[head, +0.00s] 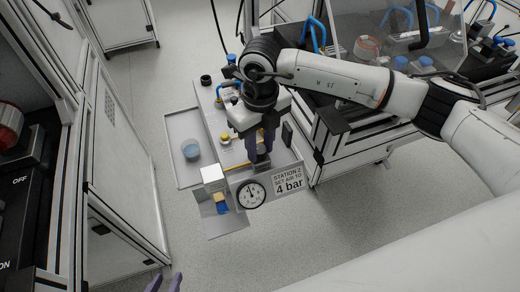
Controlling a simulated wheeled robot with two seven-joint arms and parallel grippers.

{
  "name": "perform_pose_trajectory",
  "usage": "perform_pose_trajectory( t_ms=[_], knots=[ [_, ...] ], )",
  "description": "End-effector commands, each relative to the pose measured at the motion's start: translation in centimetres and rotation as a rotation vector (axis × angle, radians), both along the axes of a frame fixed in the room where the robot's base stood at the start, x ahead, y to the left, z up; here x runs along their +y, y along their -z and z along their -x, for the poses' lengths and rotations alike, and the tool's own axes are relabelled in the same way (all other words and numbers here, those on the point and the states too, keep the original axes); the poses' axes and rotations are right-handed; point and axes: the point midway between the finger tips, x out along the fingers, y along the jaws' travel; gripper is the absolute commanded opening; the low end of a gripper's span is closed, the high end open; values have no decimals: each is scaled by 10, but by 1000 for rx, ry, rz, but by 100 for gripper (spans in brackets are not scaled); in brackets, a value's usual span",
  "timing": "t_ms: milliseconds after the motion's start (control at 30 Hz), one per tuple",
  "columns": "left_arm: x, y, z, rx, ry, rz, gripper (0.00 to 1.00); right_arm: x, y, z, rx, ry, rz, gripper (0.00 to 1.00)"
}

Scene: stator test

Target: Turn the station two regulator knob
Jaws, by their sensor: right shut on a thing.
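The station two sign (288,182) reads "STATION 2 SET AIR TO 4 bar". A round white pressure gauge (251,194) sits left of it; its needle points near the top, and its figures are too small to read. My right gripper (264,153) points down behind the gauge, its dark purple fingers shut on the regulator knob (262,166). The fingers and arm hide most of the knob. My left gripper (165,284) shows only as two purple fingertips at the bottom edge, apart with nothing seen between them.
A white block (213,175) stands beside the gauge. A framed bench (345,150) is at right, a cabinet (125,160) at left. Open floor lies below the station.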

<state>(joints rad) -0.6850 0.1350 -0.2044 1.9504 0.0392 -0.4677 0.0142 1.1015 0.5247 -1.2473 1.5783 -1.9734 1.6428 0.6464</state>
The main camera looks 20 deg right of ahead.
Motion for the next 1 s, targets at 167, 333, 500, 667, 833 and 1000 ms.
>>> perform_pose_trajectory(
  t_ms=[167, 333, 500, 667, 833, 1000],
  knots=[
    [-3, 6, 0, 3, 4, 1, 31, -1, 1, 0, 0, -74, 1, 7],
    [-4, 7, -1, -1, 4, 2, 31, -1, 0, 0, -1, -110, 1, 7],
    [-4, 4, -3, -6, 3, 3, 31, 0, -1, 0, -1, -122, 0, 7],
    [-4, 3, -3, -8, 3, 4, 31, 0, -1, 0, -1, -122, 0, 7],
    [-3, 4, -3, -6, 2, 4, 31, 0, -1, -1, -1, -121, 0, 34],
    [-3, 5, -2, -4, 1, 2, 31, 0, -1, 0, -1, -121, 0, 48]
  ],
)
